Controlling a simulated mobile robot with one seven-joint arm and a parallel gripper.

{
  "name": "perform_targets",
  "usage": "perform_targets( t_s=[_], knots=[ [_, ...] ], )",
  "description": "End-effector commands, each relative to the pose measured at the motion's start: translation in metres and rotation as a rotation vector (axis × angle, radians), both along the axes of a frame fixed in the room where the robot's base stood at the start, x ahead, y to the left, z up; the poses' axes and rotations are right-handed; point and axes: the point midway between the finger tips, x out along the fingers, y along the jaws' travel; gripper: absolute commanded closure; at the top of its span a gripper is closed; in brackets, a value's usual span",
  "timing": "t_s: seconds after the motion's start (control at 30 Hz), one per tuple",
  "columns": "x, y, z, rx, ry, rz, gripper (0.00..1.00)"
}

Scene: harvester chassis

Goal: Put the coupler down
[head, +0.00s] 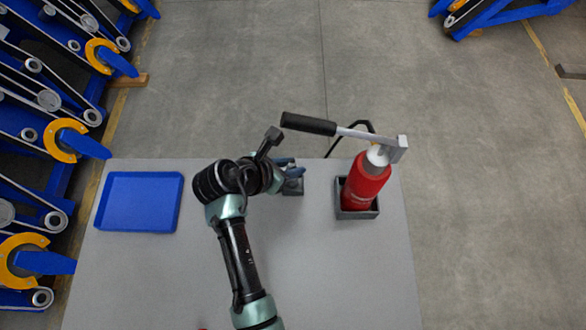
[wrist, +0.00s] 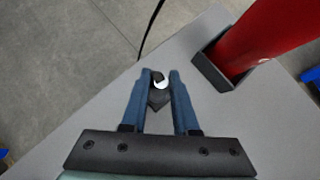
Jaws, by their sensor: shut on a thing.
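The coupler (wrist: 158,86), a small dark piece with a bright silvery ring, sits between the blue fingertips of my gripper (wrist: 160,77) in the wrist view. My gripper is shut on it. In the head view my gripper (head: 290,168) is near the table's far edge, left of the red pump. A small grey block (head: 293,187) shows just below the fingers there. The fingers and wrist hide most of the coupler in the head view. I cannot tell whether the coupler touches the block or the table.
A red hand pump (head: 366,183) with a long black-handled lever stands in a grey open box (head: 357,214). A black hose (head: 335,141) loops behind it past the table edge. An empty blue tray (head: 139,202) lies at the left. The table's front right (head: 340,275) is clear.

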Motion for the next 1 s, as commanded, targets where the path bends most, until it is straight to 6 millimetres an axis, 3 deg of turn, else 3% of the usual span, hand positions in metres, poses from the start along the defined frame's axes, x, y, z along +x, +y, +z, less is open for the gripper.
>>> perform_targets(
  t_s=[0.1,0.33,0.6,0.63,0.77,1.0],
  knots=[
    [0.003,-0.004,-0.004,0.000,0.002,0.000,1.00],
    [0.003,-0.003,-0.033,-0.001,0.002,0.002,1.00],
    [0.003,-0.003,-0.035,0.001,0.000,0.001,1.00],
    [0.003,-0.003,-0.036,0.002,0.001,0.001,0.67],
    [0.003,-0.003,-0.036,0.001,0.002,0.001,0.43],
    [0.003,-0.003,-0.035,0.001,0.002,0.001,0.42]
  ],
)
